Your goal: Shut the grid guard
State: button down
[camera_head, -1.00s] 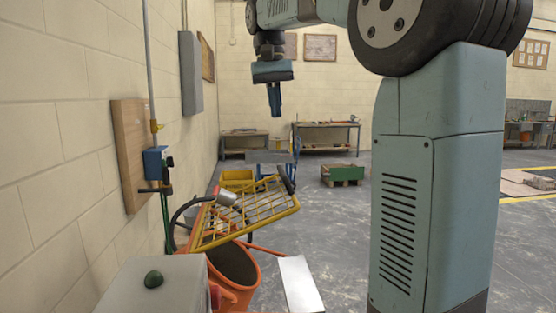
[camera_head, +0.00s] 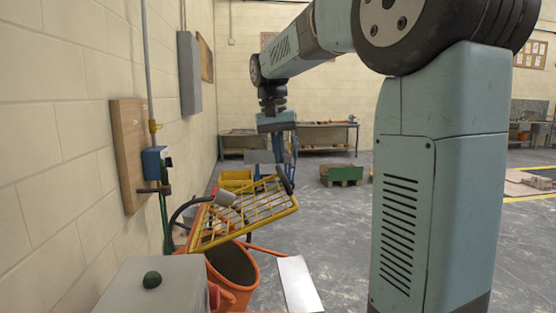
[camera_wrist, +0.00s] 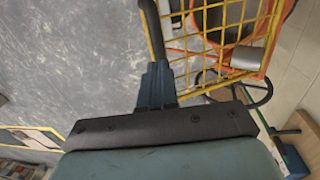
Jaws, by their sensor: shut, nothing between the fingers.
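The yellow grid guard (camera_head: 250,212) stands tilted up and open over the orange mortar tub (camera_head: 236,270) in the head view. A dark handle (camera_head: 285,180) sits at its upper right corner. My gripper (camera_head: 279,158) points down just behind or beside that corner; its fingers are shut and empty. In the wrist view the shut fingers (camera_wrist: 158,75) lie beside the guard's yellow bars (camera_wrist: 215,40) and close to the dark handle (camera_wrist: 152,25). I cannot tell whether they touch. The tub's rim (camera_wrist: 240,35) shows beyond the bars.
A grey box with a dark green knob (camera_head: 152,279) stands at front left. A blue switch box (camera_head: 155,163) is on the wall board. A metal chute (camera_head: 299,284) lies right of the tub. A green crate (camera_head: 341,174) stands farther back.

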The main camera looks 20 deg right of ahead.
jog(key=shift+d+f, duration=0.1)
jog(key=shift+f, duration=0.75)
